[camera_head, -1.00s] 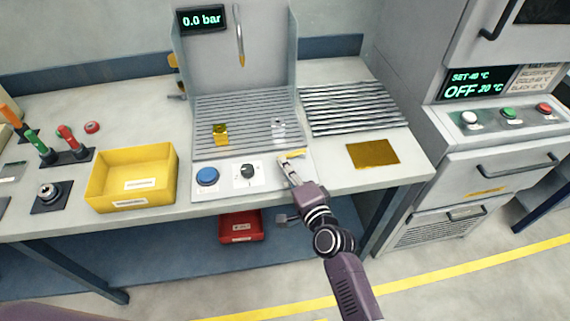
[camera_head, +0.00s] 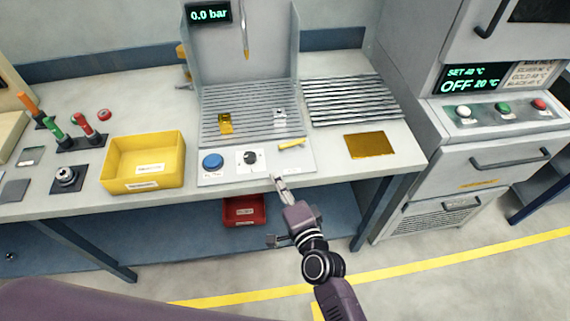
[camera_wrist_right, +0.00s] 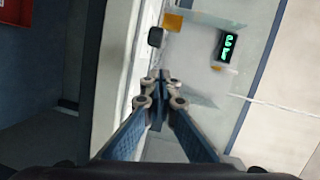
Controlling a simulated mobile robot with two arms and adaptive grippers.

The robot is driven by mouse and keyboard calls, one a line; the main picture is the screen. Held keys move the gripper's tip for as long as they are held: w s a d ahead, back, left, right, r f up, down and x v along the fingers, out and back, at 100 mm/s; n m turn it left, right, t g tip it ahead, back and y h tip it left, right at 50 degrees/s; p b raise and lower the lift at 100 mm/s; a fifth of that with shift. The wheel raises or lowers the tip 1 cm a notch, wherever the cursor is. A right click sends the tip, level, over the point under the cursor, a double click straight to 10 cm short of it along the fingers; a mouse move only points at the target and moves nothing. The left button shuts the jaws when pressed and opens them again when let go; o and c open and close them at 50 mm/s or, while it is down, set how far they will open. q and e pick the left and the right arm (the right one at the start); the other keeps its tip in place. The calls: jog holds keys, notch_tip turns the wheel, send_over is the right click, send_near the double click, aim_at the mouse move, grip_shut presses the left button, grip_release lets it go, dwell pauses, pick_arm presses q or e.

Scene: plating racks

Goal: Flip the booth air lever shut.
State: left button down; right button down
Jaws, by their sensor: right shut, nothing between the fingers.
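The yellow lever (camera_head: 291,144) is on the front right of the booth's base panel, lying nearly crosswise with its right end slightly higher in the picture. The pressure display (camera_head: 208,14) on the booth's back wall reads 0.0 bar; the display also shows, turned sideways, in the right wrist view (camera_wrist_right: 228,46). My right gripper (camera_head: 278,179) is shut and empty, in front of and below the lever in the picture, apart from it. Its closed fingers (camera_wrist_right: 158,88) fill the middle of the right wrist view. My left gripper is not in view.
A blue button (camera_head: 212,161) and a black knob (camera_head: 250,158) sit left of the lever. A gold block (camera_head: 225,123) and a small clear-grey piece (camera_head: 279,117) stand on the slatted booth floor. A yellow bin (camera_head: 142,162) is left; a gold plate (camera_head: 370,145) lies right.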

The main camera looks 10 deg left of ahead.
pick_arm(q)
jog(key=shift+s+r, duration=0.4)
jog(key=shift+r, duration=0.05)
pick_arm(e)
jog(key=s, duration=0.2)
jog(key=shift+s+a+r, duration=0.2)
jog(key=shift+s+a, duration=0.05)
jog(key=shift+s, duration=0.05)
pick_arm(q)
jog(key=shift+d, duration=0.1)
